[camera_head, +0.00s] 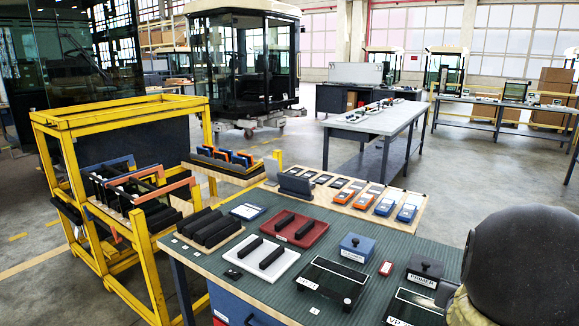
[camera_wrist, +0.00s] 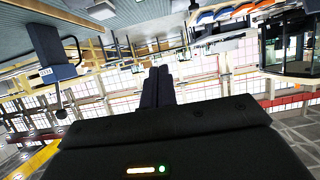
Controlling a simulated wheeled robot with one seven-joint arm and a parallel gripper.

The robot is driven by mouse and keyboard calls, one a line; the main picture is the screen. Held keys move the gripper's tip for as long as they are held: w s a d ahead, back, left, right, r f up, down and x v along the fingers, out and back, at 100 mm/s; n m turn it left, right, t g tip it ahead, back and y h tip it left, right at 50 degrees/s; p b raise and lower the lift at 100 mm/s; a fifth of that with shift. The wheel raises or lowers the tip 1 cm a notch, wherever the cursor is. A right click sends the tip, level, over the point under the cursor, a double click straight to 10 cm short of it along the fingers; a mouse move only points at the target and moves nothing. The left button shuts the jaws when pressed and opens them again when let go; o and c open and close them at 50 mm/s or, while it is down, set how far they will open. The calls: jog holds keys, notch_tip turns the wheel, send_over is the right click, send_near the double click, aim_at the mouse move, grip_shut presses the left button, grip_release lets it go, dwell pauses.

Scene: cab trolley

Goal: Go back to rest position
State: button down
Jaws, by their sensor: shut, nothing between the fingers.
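My gripper (camera_wrist: 158,72) shows in the wrist view, its two dark fingers side by side and touching, with nothing between them. The wrist view is upside down, with the table along its top edge. The fingers point out over the hall, apart from any object. A rounded dark part of my arm fills the lower right of the head view. The fingertips do not show there.
A yellow trolley (camera_head: 62,128) stands at the left. A grey workbench (camera_head: 390,121) stands behind, with open floor around it.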

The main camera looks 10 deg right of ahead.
jog(key=w+a+f+n+g+y+b, duration=0.1)
jog(key=a+f+n+y+b, duration=0.15)
jog(key=a+f, duration=0.6)
jog(key=a+f+n+g+y+b, duration=0.25)
jog(key=a+f+y, duration=0.2)
jog(key=a, duration=0.65)
jog(key=s+a+f+n+g+y+b, duration=0.2)
jog(key=s+a+f+n+g+b, duration=0.4)
jog(key=a, duration=0.7)
notch_tip(320, 180, up, 25)
jog(key=s+m+t+p, duration=0.2)
jog(key=p, duration=2.4)
jog(key=shift+d+f+p, duration=0.2)
jog(key=shift+d+p, duration=0.1)
